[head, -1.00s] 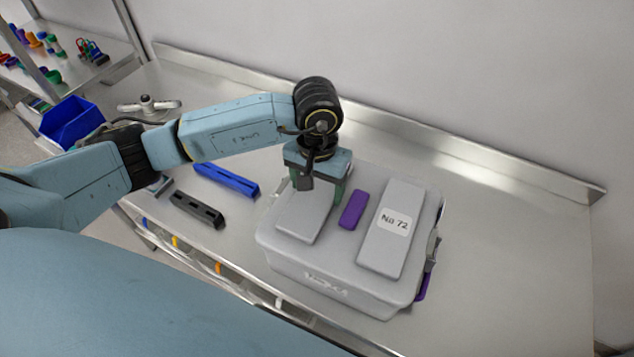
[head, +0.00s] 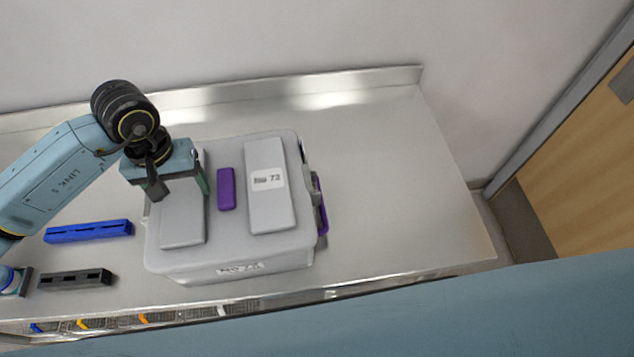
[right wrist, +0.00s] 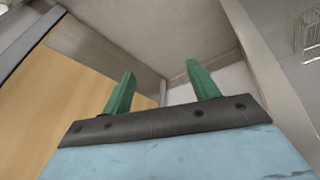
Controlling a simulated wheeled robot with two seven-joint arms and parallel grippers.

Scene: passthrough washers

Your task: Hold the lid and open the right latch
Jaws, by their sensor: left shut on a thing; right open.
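A grey lidded box (head: 232,258) labelled No 72 stands on the steel counter in the head view. Its lid (head: 237,222) is down and has two raised grey panels with a purple block (head: 226,189) between them. The right latch (head: 320,206), partly purple, shows on the box's right side; I cannot tell its exact position. My left gripper (head: 178,190) is over the lid's left raised panel, shut on it. The left latch is mostly hidden by my left arm. My right gripper (right wrist: 163,92) is open and empty in the right wrist view, facing a wall and a wooden door, away from the box.
A blue slotted bar (head: 88,231) and a black slotted bar (head: 75,279) lie on the counter (head: 400,190) left of the box. The counter right of the box is clear. A wooden door (head: 585,165) is at the far right.

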